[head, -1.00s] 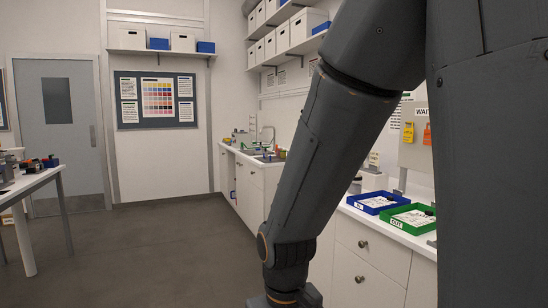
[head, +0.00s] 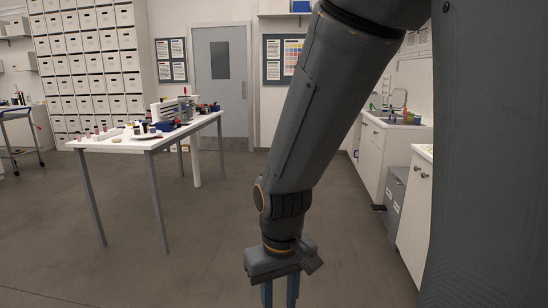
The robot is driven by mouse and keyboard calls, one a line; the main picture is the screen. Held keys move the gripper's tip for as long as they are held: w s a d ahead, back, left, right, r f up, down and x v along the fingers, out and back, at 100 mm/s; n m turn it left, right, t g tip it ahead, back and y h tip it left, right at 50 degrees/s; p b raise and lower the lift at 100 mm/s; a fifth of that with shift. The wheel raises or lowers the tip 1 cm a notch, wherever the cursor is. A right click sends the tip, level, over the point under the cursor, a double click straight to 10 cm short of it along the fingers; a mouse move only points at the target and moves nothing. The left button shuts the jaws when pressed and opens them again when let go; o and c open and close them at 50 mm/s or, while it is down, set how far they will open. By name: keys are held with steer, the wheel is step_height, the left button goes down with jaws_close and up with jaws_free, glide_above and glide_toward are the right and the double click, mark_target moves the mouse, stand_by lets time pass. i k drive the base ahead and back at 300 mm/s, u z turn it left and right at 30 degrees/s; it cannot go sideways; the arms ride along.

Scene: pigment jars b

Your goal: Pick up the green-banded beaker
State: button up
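I cannot make out a green-banded beaker in the head view. Small coloured items, some of them green, stand by the sink (head: 392,117) on the far right counter, too small to tell apart. Small jars and other items stand on the white table (head: 110,143) to the left, also too small to name surely. My gripper (head: 279,294) hangs down at the bottom middle, over the floor and away from both surfaces. Its two fingers are apart with a gap between them. The fingertips are cut off by the lower edge.
The white table on grey legs stands left of my arm. White cabinets (head: 414,215) and a grey drawer unit (head: 395,195) line the right. Open floor (head: 210,250) lies between.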

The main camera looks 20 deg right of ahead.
mark_target(410, 115)
steer(key=z, duration=0.15)
steer(key=i, duration=1.55)
steer(key=z, duration=0.3)
steer(key=i, duration=1.85)
steer(key=z, duration=0.2)
steer(key=i, duration=1.75)
steer(key=z, duration=0.4)
steer(key=i, duration=1.75)
steer(key=z, duration=0.85)
steer(key=i, duration=1.45)
steer(key=z, duration=1.9)
steer(key=i, duration=1.3)
steer(key=z, duration=0.7)
